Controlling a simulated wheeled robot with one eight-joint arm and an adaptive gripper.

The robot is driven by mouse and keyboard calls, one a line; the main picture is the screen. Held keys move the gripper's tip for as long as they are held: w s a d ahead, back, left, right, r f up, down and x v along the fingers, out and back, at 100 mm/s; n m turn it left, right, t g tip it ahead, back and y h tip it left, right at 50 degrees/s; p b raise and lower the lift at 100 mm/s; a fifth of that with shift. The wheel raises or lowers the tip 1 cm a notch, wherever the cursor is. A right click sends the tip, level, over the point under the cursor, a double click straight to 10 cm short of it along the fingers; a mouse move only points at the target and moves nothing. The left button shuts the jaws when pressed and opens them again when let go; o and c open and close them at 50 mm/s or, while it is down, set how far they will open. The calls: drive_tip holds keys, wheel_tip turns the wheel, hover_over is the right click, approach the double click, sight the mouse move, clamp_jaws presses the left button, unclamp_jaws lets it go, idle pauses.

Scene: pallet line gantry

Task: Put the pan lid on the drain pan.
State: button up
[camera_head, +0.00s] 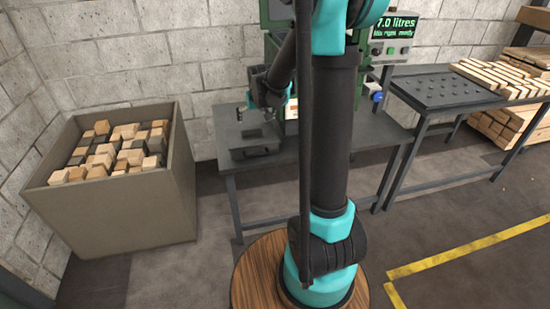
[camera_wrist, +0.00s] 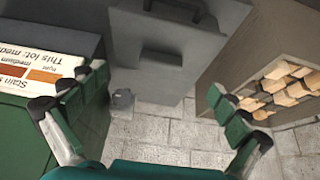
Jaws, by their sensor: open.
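My gripper (camera_wrist: 157,85) is open and empty, its two fingers wide apart. In the head view my gripper (camera_head: 255,112) hangs above the left part of the grey table. A flat grey piece with a raised dark bar lies near the table's front edge; it looks like the pan lid (camera_head: 254,153). It shows only partly at the top of the wrist view (camera_wrist: 176,12). Behind it is a dark rectangle, apparently the drain pan (camera_head: 252,133), which shows between and beyond my fingers in the wrist view (camera_wrist: 176,63). I cannot tell its depth. The two are apart.
A bin of wooden blocks (camera_head: 172,195) stands left of the table (camera_head: 225,130). A green machine with a display (camera_head: 392,28) rises behind, and a sign (camera_wrist: 45,65) is close beside my fingers. A second dark table (camera_head: 445,90) with wooden slats stands right.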

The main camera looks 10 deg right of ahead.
drive_tip(key=s+d+f, duration=0.1)
drive_tip(key=s+f, duration=0.2)
drive_tip(key=s, duration=1.2)
drive_tip(key=s+d+f+g, duration=0.1)
drive_tip(key=s+d+f, duration=0.1)
drive_tip(key=s, duration=1.3)
drive_tip(key=shift+s+f+g, duration=0.3)
drive_tip(key=shift+s+f, duration=0.1)
drive_tip(key=shift+f, duration=0.05)
